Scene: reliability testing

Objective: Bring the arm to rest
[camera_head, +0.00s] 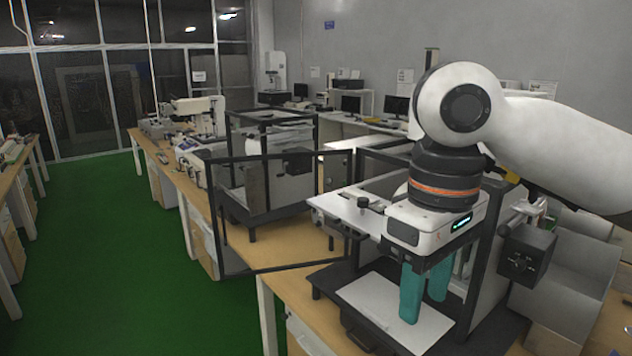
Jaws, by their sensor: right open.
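My right arm (560,140) comes in from the right and bends down at its wrist. My right gripper (425,292) points downward with its two teal fingers apart and nothing between them. It is in front of, or inside, a dark-framed machine, above a pale flat plate (385,305) on a black base. I cannot tell whether the fingertips touch the plate. My left arm and gripper are not in view.
A dark-framed enclosure (262,212) with its door frame swung open stands left of the gripper on the wooden bench (290,290). A black box (526,252) sits just right of the gripper. Monitors (351,104) stand behind. Green floor (110,250) is clear at left.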

